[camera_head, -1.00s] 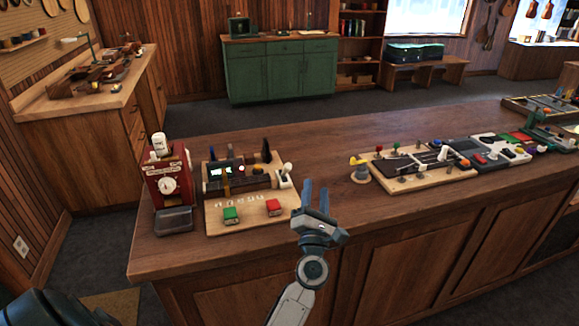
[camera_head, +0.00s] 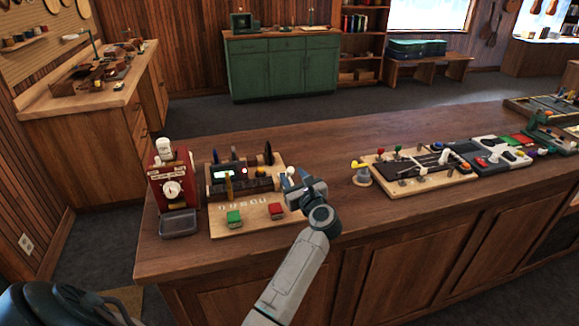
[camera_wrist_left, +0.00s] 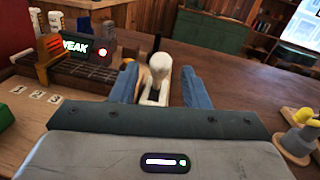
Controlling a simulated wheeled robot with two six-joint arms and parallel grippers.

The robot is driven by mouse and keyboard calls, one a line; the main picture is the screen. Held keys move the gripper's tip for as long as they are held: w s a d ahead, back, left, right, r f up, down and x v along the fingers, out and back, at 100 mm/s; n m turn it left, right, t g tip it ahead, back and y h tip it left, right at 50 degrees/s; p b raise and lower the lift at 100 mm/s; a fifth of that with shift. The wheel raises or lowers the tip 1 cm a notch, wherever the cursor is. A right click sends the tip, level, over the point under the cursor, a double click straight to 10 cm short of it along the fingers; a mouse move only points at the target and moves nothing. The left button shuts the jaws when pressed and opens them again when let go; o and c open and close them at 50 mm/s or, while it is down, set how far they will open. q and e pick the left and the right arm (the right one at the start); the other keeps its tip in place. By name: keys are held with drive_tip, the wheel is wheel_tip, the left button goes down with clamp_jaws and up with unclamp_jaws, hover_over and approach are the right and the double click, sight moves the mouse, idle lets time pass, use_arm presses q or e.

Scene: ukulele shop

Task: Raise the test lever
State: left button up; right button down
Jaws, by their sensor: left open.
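The test lever (camera_wrist_left: 158,68) has a white rounded knob and a pale base. In the left wrist view it stands between the two blue fingers of my left gripper (camera_wrist_left: 160,88), which are open on either side of it. Contact with the fingers cannot be seen. In the head view my left gripper (camera_head: 295,183) is at the right edge of the wooden test board (camera_head: 240,228) and hides most of the lever. The small display (camera_wrist_left: 75,48) shows letters ending in "EAK", with a red light beside it. My right gripper does not show.
A green block (camera_head: 234,218) and a red block (camera_head: 277,210) sit at the board's front. A red dial machine (camera_head: 172,185) stands left of it. A yellow-topped knob (camera_head: 360,172) and another wooden board (camera_head: 425,172) are to the right. Bare counter lies between.

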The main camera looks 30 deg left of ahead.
sight(290, 171)
use_arm(q)
drive_tip(key=shift+p+x, duration=0.3)
drive_tip(key=shift+x, duration=0.9)
drive_tip(key=shift+w+a, duration=0.25)
drive_tip(key=shift+a, duration=0.15)
clamp_jaws()
drive_tip(key=shift+r, duration=0.1)
